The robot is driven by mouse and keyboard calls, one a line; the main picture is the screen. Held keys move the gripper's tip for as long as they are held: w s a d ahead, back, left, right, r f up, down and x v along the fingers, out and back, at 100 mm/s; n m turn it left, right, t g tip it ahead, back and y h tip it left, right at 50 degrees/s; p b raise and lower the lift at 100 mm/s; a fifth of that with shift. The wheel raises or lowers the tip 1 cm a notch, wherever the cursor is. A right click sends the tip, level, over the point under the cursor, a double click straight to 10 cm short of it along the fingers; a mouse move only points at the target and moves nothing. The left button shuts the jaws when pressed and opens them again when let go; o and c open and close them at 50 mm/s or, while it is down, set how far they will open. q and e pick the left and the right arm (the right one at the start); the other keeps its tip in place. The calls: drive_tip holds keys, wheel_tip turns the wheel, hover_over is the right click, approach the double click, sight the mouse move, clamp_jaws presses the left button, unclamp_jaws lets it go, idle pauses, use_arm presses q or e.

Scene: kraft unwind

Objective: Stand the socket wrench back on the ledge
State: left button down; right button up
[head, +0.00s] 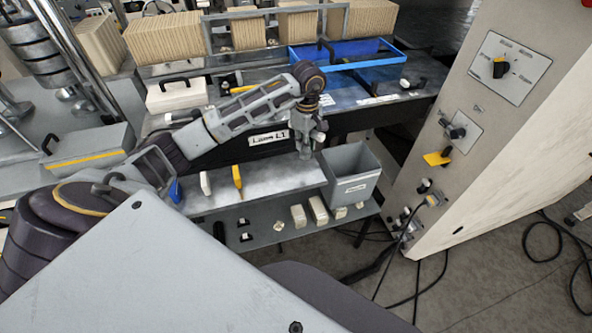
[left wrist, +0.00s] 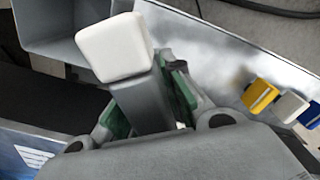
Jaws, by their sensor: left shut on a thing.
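My left gripper (head: 304,150) hangs over the right part of the grey ledge (head: 285,180), beside a grey bin. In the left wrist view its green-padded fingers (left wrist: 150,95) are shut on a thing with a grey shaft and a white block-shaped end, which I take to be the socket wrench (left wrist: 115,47). In the head view the gripper mostly hides it. I cannot tell whether its lower end touches the ledge. The ledge also shows in the left wrist view (left wrist: 215,45). My right gripper is not in view.
A yellow tool (head: 238,178), a white one (head: 205,183) and a blue one (head: 175,191) stand on the ledge, left of the gripper. The open grey bin (head: 353,188) adjoins its right end. Bare ledge lies between the yellow tool and the bin. A control cabinet (head: 480,130) stands at right.

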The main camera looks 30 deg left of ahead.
use_arm(q)
drive_tip(key=shift+a+r+n, duration=0.15)
drive_tip(key=shift+a+n, duration=0.05)
drive_tip(key=shift+n, duration=0.7)
drive_tip(key=n, duration=0.3)
drive_tip(key=shift+a+r, duration=0.25)
drive_tip(key=shift+a, duration=0.1)
drive_tip(key=n, duration=0.4)
drive_tip(key=shift+a+r, duration=0.25)
drive_tip(key=shift+a, duration=0.05)
drive_tip(key=shift+s+a+r+n, duration=0.1)
drive_tip(key=shift+a+n, duration=0.15)
drive_tip(key=shift+n, duration=3.1)
drive_tip(key=shift+s+a+r+n, duration=0.1)
drive_tip(key=shift+a+n, duration=0.15)
drive_tip(key=shift+n, duration=3.05)
drive_tip(key=shift+s+a+r+n, duration=0.1)
drive_tip(key=shift+a+n, duration=0.15)
drive_tip(key=shift+n, duration=3.1)
